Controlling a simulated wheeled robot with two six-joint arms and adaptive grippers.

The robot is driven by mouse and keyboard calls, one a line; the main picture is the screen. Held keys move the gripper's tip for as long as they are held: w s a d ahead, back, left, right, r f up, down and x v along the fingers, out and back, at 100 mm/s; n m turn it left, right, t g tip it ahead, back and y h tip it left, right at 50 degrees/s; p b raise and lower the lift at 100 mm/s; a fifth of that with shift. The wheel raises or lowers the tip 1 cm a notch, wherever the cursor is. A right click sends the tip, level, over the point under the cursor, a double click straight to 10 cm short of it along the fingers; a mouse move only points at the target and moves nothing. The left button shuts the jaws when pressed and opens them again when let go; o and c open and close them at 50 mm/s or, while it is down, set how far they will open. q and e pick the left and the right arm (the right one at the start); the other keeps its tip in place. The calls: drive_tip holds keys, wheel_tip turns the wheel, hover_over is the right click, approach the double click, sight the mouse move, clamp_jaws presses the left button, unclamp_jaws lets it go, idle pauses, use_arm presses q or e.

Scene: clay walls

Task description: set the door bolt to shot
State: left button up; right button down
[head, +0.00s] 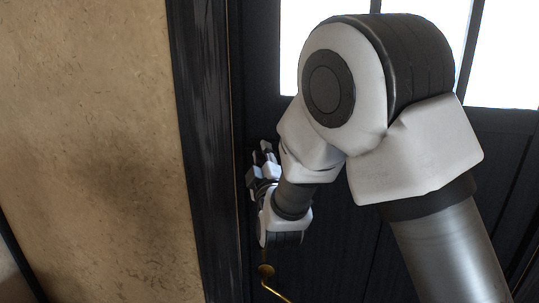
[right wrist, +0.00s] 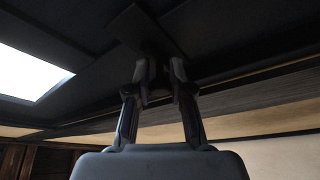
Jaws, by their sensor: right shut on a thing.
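The dark panelled door (head: 335,235) fills the right of the head view, behind my right arm. My right gripper (head: 262,152) is up against the door near its left edge, close to the dark frame. In the right wrist view my right gripper (right wrist: 160,72) has its two fingers closed around a small dark part. A dark plate, seemingly of the door bolt (right wrist: 137,28), shows on the door just beyond the fingertips. The bolt is too dark and too covered to tell its position. My left gripper is not in view.
A brass door handle (head: 267,273) sits below my right gripper. The dark door frame (head: 207,150) runs down beside the door, with a tan clay wall (head: 90,130) to its left. Bright window panes (head: 510,60) are in the upper door.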

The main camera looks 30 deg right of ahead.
drive_tip(key=shift+r, duration=0.1)
drive_tip(key=c, duration=1.1)
unclamp_jaws()
drive_tip(key=shift+w+a, duration=0.15)
